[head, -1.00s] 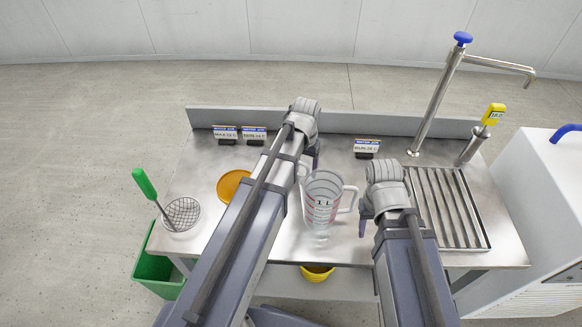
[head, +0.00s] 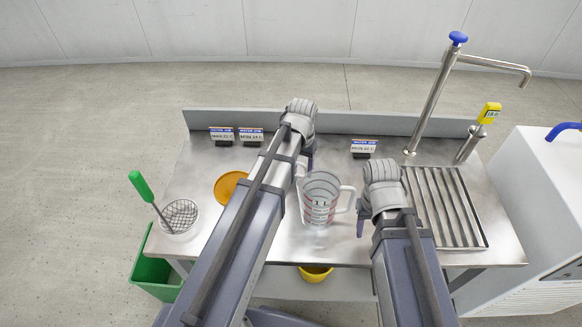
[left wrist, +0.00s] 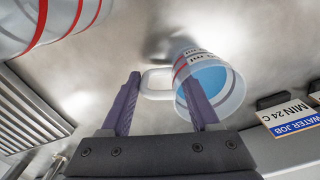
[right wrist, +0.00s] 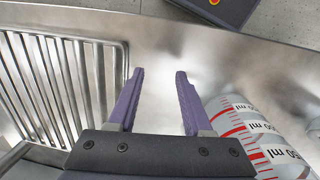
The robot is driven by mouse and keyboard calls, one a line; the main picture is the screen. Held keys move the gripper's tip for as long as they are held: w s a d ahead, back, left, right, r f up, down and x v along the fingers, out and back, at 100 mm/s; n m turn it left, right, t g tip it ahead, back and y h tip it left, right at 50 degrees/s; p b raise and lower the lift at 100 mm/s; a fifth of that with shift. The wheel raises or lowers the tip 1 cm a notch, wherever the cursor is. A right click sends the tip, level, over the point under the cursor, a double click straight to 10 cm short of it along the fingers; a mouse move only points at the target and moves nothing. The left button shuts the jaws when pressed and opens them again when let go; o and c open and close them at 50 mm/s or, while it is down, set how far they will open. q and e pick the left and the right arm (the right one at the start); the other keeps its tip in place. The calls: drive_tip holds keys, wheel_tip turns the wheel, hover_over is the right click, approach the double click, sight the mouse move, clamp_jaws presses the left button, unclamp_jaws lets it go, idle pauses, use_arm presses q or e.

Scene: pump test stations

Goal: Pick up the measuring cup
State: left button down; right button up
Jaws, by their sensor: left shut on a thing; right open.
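A large clear measuring cup (head: 320,208) with red markings stands on the steel table, its handle to the right. It shows at the right edge of the right wrist view (right wrist: 262,140) and at the top left of the left wrist view (left wrist: 60,22). A smaller measuring cup (left wrist: 212,82) holding blue liquid shows in the left wrist view; my left arm hides it in the head view. My left gripper (left wrist: 163,78) is shut on the smaller cup, at its white handle. My right gripper (right wrist: 157,75) is open and empty, between the large cup and the drain grate.
The drain grate (head: 444,207) and a tall tap (head: 436,95) are on the right. A yellow-topped probe (head: 488,114) stands beside them. An orange disc (head: 228,190) and a wire strainer (head: 180,214) lie on the left. Small signs (head: 364,147) line the back. A green bin (head: 155,270) stands below.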

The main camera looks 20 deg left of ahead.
use_arm(q)
drive_tip(key=shift+r, duration=0.15)
use_arm(e)
drive_tip(key=shift+r, duration=0.1)
use_arm(q)
wheel_tip(320, 180, up, 10)
drive_tip(key=p, duration=1)
use_arm(e)
wheel_tip(320, 180, up, 10)
use_arm(q)
wheel_tip(320, 180, up, 7)
drive_tip(key=p, duration=0.7)
use_arm(e)
wheel_tip(320, 180, up, 7)
use_arm(q)
wheel_tip(320, 180, down, 8)
drive_tip(key=b, duration=0.7)
drive_tip(key=shift+r, duration=0.25)
use_arm(e)
wheel_tip(320, 180, down, 7)
use_arm(q)
drive_tip(key=shift+r, duration=0.25)
